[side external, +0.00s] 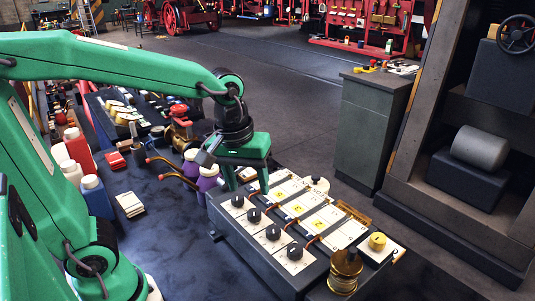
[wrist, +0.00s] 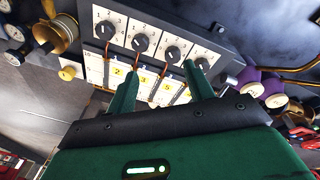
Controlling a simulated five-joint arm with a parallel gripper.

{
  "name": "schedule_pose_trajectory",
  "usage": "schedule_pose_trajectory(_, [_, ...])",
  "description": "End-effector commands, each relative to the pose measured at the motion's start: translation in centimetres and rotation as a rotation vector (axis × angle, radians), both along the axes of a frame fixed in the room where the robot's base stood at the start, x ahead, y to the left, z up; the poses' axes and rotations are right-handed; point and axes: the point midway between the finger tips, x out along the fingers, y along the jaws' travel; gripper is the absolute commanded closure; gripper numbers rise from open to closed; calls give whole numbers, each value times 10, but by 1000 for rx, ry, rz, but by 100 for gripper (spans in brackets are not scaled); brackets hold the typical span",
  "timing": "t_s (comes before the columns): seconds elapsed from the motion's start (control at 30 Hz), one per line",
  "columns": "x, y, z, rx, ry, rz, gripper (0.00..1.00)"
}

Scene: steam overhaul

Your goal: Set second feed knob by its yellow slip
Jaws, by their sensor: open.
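A grey panel (side external: 222,222) carries a row of black feed knobs on white dial plates. In the side view they run from a far knob (side external: 237,201) through two middle knobs (side external: 254,215) (side external: 272,232) to a near knob (side external: 294,251). Copper-coloured pipes run from the knobs to white cards, several with yellow slips (side external: 319,226). In the wrist view the slips seem to read 2 (wrist: 117,72), 3 (wrist: 142,79) and 5 (wrist: 166,87). I cannot tell which knob counts as second. My gripper (side external: 248,190) is open and empty above the panel's far end; its fingers also show in the wrist view (wrist: 163,70).
A yellow knob (side external: 377,241) and a brass spool (side external: 345,270) stand at the panel's near right end. Purple-bodied bottles (side external: 208,180) and a red valve (side external: 181,125) stand left of the panel. A grey cabinet (side external: 368,130) is behind. Dark bench surface is free at front left.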

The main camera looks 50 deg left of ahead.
Motion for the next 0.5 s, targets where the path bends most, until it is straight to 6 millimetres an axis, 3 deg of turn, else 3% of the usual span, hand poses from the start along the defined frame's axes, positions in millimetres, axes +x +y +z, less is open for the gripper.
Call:
schedule_pose_trajectory(0.2, [23, -24, -18, -5, 107, 174, 48])
schedule_pose_trajectory(0.5, [36, -39, -32, 4, 170, 304, 48])
